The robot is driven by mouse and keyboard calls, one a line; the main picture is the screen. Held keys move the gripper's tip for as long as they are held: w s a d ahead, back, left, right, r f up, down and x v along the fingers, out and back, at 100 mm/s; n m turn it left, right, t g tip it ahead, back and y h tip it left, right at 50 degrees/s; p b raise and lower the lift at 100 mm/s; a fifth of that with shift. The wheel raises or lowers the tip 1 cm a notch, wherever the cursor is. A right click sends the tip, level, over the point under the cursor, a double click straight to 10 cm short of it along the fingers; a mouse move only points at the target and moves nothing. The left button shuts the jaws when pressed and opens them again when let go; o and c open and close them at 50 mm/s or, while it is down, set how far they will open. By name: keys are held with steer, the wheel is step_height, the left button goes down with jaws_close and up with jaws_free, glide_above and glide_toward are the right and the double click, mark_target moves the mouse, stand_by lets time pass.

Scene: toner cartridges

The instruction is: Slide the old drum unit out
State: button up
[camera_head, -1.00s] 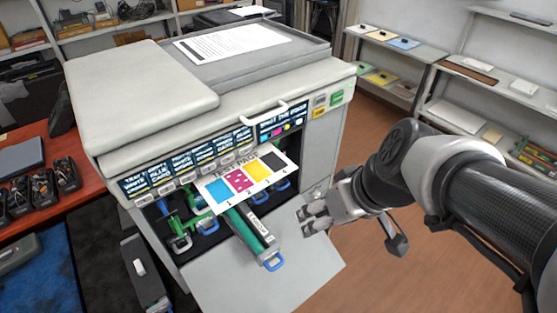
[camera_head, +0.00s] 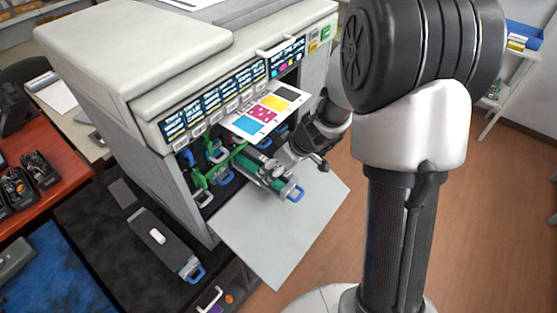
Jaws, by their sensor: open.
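The drum unit (camera_head: 290,190) is a green roller in a grey frame with a blue loop handle at its front end. It sticks partway out of the printer's (camera_head: 180,130) open front bay, above the lowered front door (camera_head: 290,222). My gripper (camera_head: 268,172) reaches in from the right, with its fingers over the drum unit's body, behind the handle. It is open. The fingers overlap the unit in this view, and I cannot tell whether they touch it. The back part of the unit is hidden inside the bay.
A colour test page (camera_head: 264,114) sticks out above the bay, close to my wrist. Green levers and blue handles sit in the bay to the left. A grey unit with a blue handle (camera_head: 160,240) lies on a dark mat. The floor at right is open.

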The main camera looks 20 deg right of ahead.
mark_target(271, 170)
steer(key=b+x, duration=0.2)
steer(key=x, duration=0.2)
steer(key=shift+f+b, duration=0.2)
steer(key=shift+b, duration=0.15)
steer(key=shift+b+x, duration=0.95)
steer(key=shift+r, duration=0.1)
steer(key=shift+c, duration=0.2)
steer(key=c, duration=1.5)
